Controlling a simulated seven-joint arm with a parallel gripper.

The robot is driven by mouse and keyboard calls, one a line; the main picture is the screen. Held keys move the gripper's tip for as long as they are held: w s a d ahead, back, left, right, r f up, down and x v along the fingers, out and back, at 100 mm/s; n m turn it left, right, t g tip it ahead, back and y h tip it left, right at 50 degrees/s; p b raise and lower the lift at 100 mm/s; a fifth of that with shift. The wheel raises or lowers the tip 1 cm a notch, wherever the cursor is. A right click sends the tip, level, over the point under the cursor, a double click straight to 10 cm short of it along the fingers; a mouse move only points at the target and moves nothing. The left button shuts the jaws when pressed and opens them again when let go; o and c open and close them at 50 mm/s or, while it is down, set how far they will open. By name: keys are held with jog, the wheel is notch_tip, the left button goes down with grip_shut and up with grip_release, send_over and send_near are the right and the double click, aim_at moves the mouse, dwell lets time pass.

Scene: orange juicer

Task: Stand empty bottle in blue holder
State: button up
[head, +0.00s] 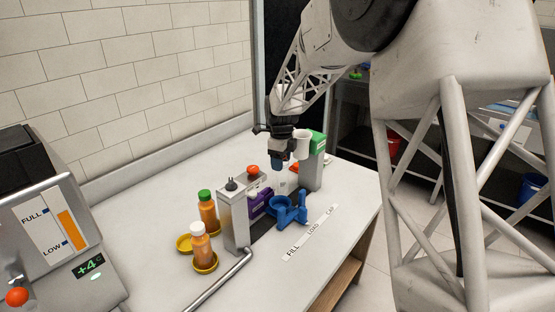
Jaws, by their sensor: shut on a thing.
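My gripper (278,162) points down above the far part of the counter, above and just behind the blue holder. It is shut on the empty bottle (285,184), which shows only as a faint, pale, see-through shape under the fingertips. Its outline is too small to tell its exact tilt or its gap to the holder. The blue holder (288,212) stands on a dark strip near the counter's front edge, with a round ring at its left and an upright part at its right.
Two orange-filled bottles, one green-capped (207,212) and one white-capped (201,248), stand in yellow holders at the left. A grey post (235,222) and a purple part (259,203) stand left of the blue holder. A green-topped grey box (312,168) stands close behind. The front-right counter is clear around the labels (309,235).

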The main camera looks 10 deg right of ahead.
aim_at(281, 180)
jog(key=shift+f, duration=4.3)
dwell(1.5)
jog(key=o, duration=1.2)
jog(key=shift+o, duration=0.3)
jog(key=shift+o, duration=0.8)
jog(key=shift+r, duration=0.15)
notch_tip(281, 180, up, 7)
